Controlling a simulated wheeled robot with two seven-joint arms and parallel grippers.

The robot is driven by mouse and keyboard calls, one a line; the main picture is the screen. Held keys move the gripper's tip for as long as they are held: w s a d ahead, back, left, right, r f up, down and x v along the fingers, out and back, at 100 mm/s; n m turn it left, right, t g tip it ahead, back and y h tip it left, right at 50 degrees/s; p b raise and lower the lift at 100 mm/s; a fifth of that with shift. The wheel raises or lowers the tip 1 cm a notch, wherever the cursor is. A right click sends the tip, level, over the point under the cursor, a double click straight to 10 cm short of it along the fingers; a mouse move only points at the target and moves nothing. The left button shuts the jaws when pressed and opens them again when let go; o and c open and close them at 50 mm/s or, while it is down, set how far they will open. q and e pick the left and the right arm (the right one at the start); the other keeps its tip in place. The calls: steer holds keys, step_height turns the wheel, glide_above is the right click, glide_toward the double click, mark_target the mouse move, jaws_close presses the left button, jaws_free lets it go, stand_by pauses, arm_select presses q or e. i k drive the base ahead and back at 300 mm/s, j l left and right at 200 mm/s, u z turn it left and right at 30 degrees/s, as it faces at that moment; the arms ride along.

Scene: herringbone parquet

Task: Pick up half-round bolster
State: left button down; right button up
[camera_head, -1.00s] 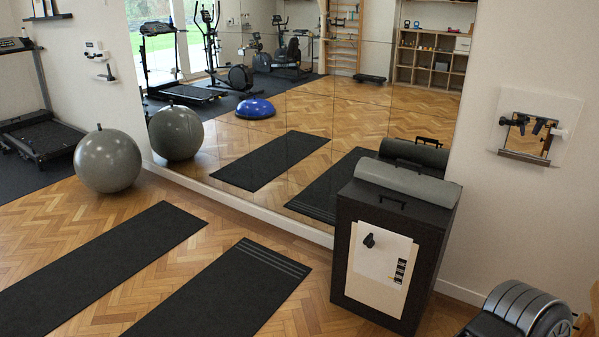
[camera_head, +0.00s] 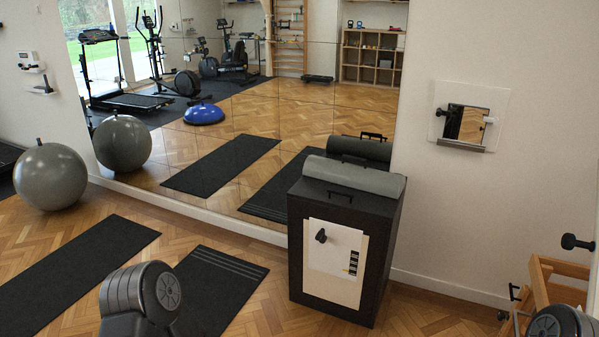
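The half-round bolster (camera_head: 354,177) is a long grey roll-shaped cushion with a rounded top. It lies on top of a black cabinet (camera_head: 382,238) standing against the mirror wall. The bolster runs along the cabinet top, and its right end reaches the cabinet's right edge. A black handle sits on the cabinet just in front of the bolster. The mirror behind shows a reflection of both. Neither of my grippers shows in the head view, and nothing touches the bolster.
Ribbed dark grey objects with round faces stand close at lower left (camera_head: 140,293) and bottom right (camera_head: 562,324). A wooden frame (camera_head: 541,281) is at right. Black mats (camera_head: 73,268) lie left of the cabinet; a grey ball (camera_head: 50,177) stands far left. Parquet before the cabinet is partly clear.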

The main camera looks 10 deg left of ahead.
mark_target(377, 182)
steer(key=i+z, duration=0.15)
steer(key=z, duration=0.2)
steer(key=i+z, duration=0.15)
steer(key=z, duration=0.15)
steer(key=i+j+z, duration=0.15)
steer(key=i, duration=0.4)
steer(key=i+j+z, duration=0.2)
steer(key=i+j, duration=0.15)
steer(key=i, duration=0.2)
steer(key=i+j+z, duration=0.15)
steer(key=i+j, duration=0.45)
steer(key=i, duration=0.15)
steer(key=i+j, duration=0.2)
steer(key=i, duration=0.1)
